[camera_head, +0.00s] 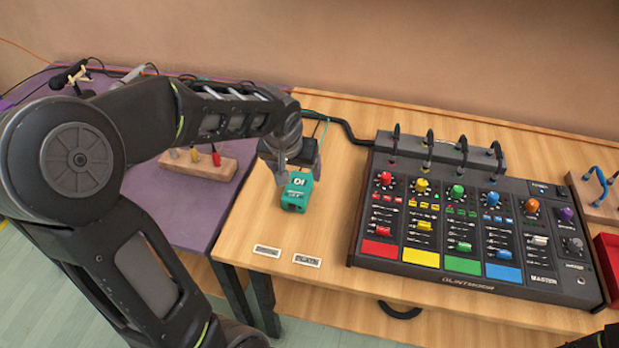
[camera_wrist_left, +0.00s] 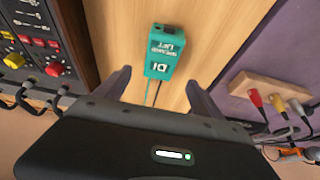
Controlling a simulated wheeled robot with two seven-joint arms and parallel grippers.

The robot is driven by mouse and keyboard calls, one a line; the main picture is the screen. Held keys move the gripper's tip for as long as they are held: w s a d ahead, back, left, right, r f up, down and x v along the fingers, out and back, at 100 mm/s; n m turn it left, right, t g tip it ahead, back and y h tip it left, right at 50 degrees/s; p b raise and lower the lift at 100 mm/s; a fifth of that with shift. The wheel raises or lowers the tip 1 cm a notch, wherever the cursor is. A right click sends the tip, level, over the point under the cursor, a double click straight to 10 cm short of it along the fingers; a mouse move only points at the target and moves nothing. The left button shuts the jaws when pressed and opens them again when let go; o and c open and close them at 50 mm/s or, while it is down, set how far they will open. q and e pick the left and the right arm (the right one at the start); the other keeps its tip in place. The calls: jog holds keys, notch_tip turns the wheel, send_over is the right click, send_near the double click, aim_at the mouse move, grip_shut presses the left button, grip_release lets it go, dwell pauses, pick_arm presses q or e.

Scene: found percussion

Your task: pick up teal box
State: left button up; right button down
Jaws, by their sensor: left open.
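The teal box (camera_head: 297,191) is a small block with white "DI" lettering, standing on the wooden table left of the mixer. In the left wrist view the teal box (camera_wrist_left: 161,52) lies beyond the fingertips, roughly centred between them, with thin cables running from its near end. My left gripper (camera_head: 293,172) is open just above and behind the box in the head view. In the left wrist view its two fingers (camera_wrist_left: 157,78) are spread apart with nothing between them. I cannot tell whether either finger touches the box. My right gripper is not clearly shown; only a dark part appears at the lower right corner.
A large mixer (camera_head: 465,239) with coloured faders stands to the right of the box. A wooden block with coloured plugs (camera_head: 198,163) sits on the purple surface (camera_head: 185,215) to the left. Two small labels (camera_head: 307,260) lie near the table's front edge. A red tray (camera_head: 609,255) is at far right.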

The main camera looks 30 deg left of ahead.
aim_at(299, 182)
pick_arm(q)
jog(key=shift+s+r, duration=0.1)
jog(key=shift+s, duration=0.1)
jog(key=shift+x, duration=1.35)
jog(key=shift+p+x, duration=0.3)
jog(key=shift+x, duration=2.35)
jog(key=shift+s+d, duration=0.1)
jog(key=shift+d, duration=0.05)
grip_shut()
